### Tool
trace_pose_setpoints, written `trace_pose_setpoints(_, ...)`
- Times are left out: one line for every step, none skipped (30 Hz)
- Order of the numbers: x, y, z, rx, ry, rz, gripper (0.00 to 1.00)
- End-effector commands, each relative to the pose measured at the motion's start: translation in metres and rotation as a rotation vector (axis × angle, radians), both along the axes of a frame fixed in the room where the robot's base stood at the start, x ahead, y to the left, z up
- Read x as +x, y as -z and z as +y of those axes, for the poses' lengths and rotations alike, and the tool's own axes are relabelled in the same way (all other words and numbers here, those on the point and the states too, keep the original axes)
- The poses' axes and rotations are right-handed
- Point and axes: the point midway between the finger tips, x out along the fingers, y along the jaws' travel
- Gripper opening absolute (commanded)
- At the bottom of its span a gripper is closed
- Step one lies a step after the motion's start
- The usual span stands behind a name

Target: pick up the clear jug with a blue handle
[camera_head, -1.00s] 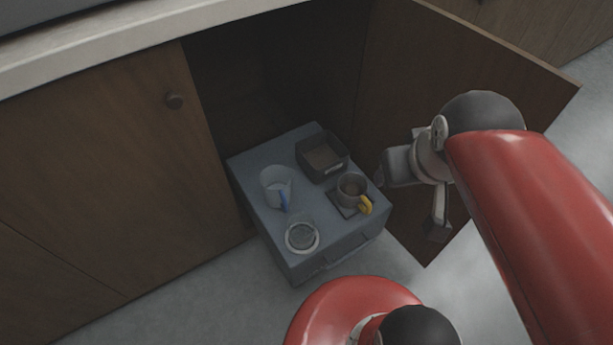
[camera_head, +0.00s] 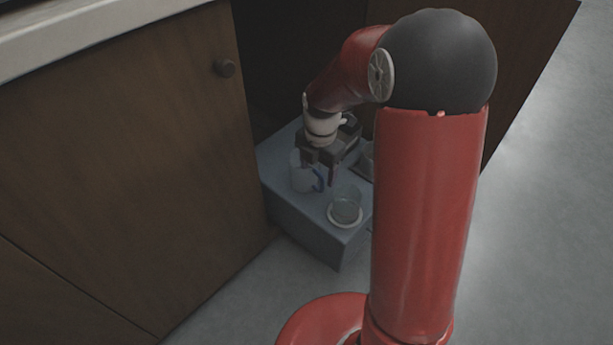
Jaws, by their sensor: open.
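The clear jug (camera_head: 301,178) with a blue handle (camera_head: 318,180) stands upright on the grey-blue box-like surface (camera_head: 290,205), near its left edge. My gripper (camera_head: 319,174) is open and points down at the jug, with its fingers close to the jug's upper part and handle. One finger shows to the right, beside the handle. The gripper body hides part of the jug's rim. I cannot tell whether the fingers touch the jug.
A clear round glass dish (camera_head: 345,207) stands in front and to the right of the jug. The wooden cabinet door (camera_head: 130,170) is close on the left.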

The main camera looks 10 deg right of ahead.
Motion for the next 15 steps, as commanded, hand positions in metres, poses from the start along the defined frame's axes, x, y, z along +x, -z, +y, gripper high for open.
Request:
trace_pose_setpoints(0.0, 0.008, 0.0, 0.0, -0.001, 0.002, 0.66)
trace_pose_setpoints(0.0, 0.011, 0.001, 0.0, -0.001, 0.002, 0.66)
trace_pose_setpoints(0.0, 0.015, 0.001, 0.0, 0.0, 0.003, 0.66)
trace_pose_setpoints(0.0, 0.018, 0.001, 0.0, 0.0, 0.002, 0.66)
trace_pose_setpoints(0.0, 0.02, 0.001, 0.0, 0.0, 0.001, 0.66)
trace_pose_setpoints(0.001, 0.023, 0.001, 0.0, 0.0, 0.001, 0.66)
trace_pose_setpoints(0.001, 0.025, 0.001, 0.0, 0.0, 0.002, 0.66)
trace_pose_setpoints(0.002, 0.029, 0.001, 0.0, 0.001, 0.002, 0.66)
trace_pose_setpoints(0.003, 0.035, 0.0, -0.001, 0.001, 0.003, 0.66)
trace_pose_setpoints(0.003, 0.04, 0.0, -0.001, 0.001, 0.003, 0.66)
trace_pose_setpoints(0.004, 0.045, 0.0, -0.001, 0.001, 0.003, 0.66)
trace_pose_setpoints(0.006, 0.051, 0.0, -0.001, 0.002, 0.003, 0.66)
trace_pose_setpoints(0.005, 0.056, 0.0, 0.0, 0.002, 0.004, 0.66)
trace_pose_setpoints(0.005, 0.06, 0.0, 0.0, 0.002, 0.002, 0.66)
trace_pose_setpoints(0.006, 0.064, 0.0, 0.0, 0.003, 0.002, 0.66)
